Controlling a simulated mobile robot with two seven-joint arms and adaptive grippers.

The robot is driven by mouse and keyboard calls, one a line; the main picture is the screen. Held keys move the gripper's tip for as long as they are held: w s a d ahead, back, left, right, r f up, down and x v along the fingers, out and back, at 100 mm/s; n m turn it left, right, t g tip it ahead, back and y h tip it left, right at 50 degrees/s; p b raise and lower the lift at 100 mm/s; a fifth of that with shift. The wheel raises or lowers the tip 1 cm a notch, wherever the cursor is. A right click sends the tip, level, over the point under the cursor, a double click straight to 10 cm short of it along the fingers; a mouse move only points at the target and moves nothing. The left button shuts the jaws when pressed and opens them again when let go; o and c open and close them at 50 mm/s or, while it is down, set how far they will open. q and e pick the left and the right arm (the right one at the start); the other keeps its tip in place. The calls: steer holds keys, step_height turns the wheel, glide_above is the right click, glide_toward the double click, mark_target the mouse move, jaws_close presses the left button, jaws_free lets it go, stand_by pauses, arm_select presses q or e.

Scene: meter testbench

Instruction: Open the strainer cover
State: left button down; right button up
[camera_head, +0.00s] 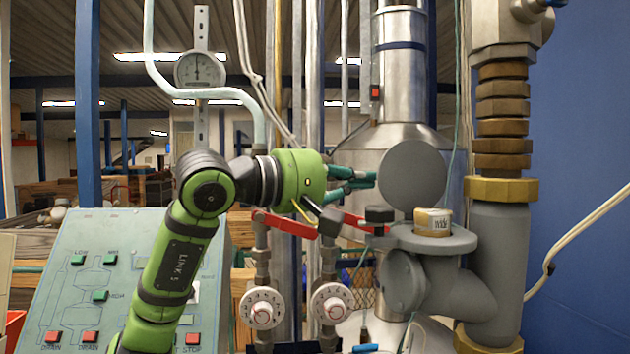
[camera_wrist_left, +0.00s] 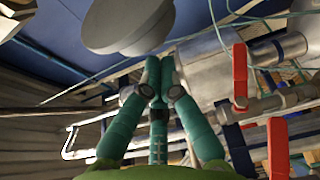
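The strainer (camera_head: 450,240) is a grey body with a flat top flange on the thick pipe at the right. A round grey disc, which looks like its cover (camera_head: 412,173), stands upright above the flange, tilted up and open. It also shows as a grey disc in the left wrist view (camera_wrist_left: 130,22). The left wrist view shows the fingertips (camera_wrist_left: 158,65) close together near the disc. My right gripper is not in view.
Red valve levers (camera_head: 285,224) and dials (camera_head: 262,309) are below my left gripper. A control panel (camera_head: 90,260) with buttons stands at the left. A metal tank (camera_head: 403,70) is behind the cover. A black knob (camera_head: 379,213) is beside the flange.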

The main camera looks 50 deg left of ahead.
arm_select(q)
steer(key=s+a, duration=0.1)
steer(key=s, duration=0.9)
steer(key=shift+a, duration=0.25)
steer(key=shift+r, duration=0.15)
